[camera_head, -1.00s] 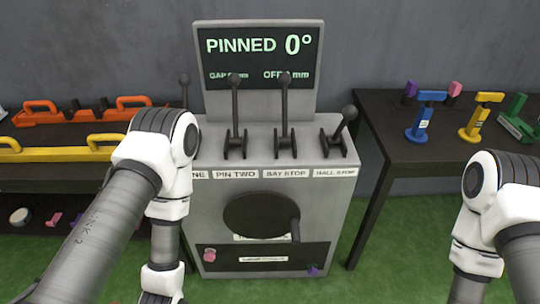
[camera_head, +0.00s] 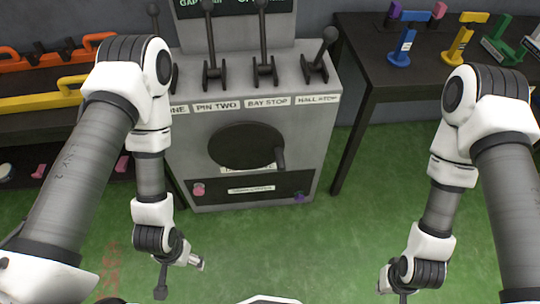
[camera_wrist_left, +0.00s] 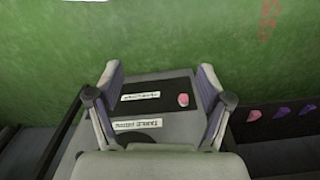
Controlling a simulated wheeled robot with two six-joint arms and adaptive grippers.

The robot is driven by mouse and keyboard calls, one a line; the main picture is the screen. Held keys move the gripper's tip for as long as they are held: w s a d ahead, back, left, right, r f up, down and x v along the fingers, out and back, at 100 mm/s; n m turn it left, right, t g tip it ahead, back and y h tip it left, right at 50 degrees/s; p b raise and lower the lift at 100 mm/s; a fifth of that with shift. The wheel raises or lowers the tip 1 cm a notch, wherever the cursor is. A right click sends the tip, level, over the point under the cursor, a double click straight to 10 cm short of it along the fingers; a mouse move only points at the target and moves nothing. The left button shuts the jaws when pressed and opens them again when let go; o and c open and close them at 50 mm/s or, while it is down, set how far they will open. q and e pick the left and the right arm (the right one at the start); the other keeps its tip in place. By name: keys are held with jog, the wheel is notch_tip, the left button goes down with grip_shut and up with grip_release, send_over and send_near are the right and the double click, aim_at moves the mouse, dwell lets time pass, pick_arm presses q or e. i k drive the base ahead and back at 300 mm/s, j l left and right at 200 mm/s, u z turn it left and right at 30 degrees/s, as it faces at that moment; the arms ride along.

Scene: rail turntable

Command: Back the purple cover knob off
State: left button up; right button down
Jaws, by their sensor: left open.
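The purple knob (camera_head: 300,197) sits at the right end of the black lower panel (camera_head: 225,187) on the grey console's front. A pink knob (camera_head: 198,188) sits at the panel's left end; it also shows in the left wrist view (camera_wrist_left: 183,100). The purple knob cannot be made out in the wrist view. My left gripper (camera_head: 180,278) is open and empty, in front of and below the panel, apart from both knobs. In the wrist view its fingers (camera_wrist_left: 160,75) spread across the panel. My right gripper (camera_head: 392,290) hangs at the lower right, partly cut off.
The console (camera_head: 310,150) carries several upright levers and a dark round disc with a handle (camera_head: 247,146). A dark table (camera_head: 380,80) with coloured tools stands right, and a shelf with yellow and orange bars (camera_head: 40,98) stands left. Green floor in front is clear.

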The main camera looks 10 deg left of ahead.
aim_at(299, 197)
jog(key=i+l, duration=0.1)
jog(key=l, duration=0.45)
jog(key=i+l, duration=0.1)
jog(key=l, duration=1)
jog(key=i+l, duration=0.15)
jog(key=l, duration=0.4)
